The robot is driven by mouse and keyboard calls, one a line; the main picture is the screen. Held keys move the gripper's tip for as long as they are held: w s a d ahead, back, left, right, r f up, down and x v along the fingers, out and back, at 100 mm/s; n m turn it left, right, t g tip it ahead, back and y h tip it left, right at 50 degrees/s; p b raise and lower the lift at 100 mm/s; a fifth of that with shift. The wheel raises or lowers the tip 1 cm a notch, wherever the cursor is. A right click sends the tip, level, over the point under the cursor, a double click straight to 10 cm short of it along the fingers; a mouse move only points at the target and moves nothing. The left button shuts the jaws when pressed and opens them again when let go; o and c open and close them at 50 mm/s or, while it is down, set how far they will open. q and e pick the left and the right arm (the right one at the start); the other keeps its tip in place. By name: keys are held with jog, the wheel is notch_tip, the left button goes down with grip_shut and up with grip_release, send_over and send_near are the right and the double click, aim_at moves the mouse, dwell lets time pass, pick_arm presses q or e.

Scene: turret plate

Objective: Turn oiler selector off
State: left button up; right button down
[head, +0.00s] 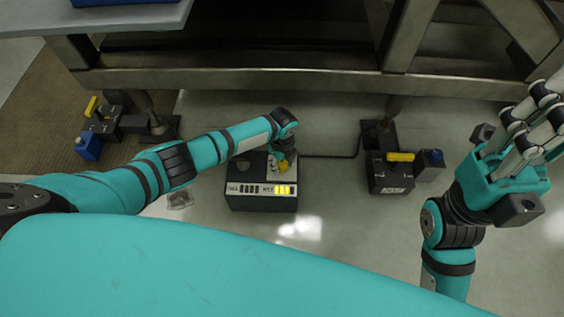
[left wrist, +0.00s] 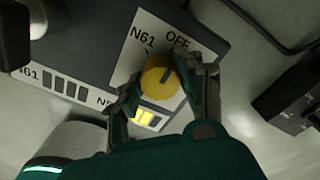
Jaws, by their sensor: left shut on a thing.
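The oiler selector is a round yellow knob (left wrist: 160,77) with a dark mark on its face, on a pale label plate (left wrist: 125,68) printed "N61" and "OFF". In the left wrist view the mark slants toward the upper right; which label it lines up with is unclear. The knob also shows in the head view (head: 283,164), on top of a dark box (head: 262,203). My left gripper (left wrist: 162,88) is shut on the knob, one finger on each side. My right gripper (head: 528,118) is open and empty at the far right, away from the box.
The box front has one dark row of bars (head: 249,189) and one lit yellow row (head: 283,190). Similar dark units stand at left (head: 103,125) and right (head: 388,176). A metal frame (head: 240,80) spans behind. A cable (head: 330,156) runs right from the box. Floor in front is clear.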

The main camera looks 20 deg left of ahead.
aim_at(282, 163)
pick_arm(q)
jog(key=o, duration=1.2)
jog(key=shift+c, duration=0.2)
jog(key=shift+r, duration=0.1)
notch_tip(282, 163, up, 12)
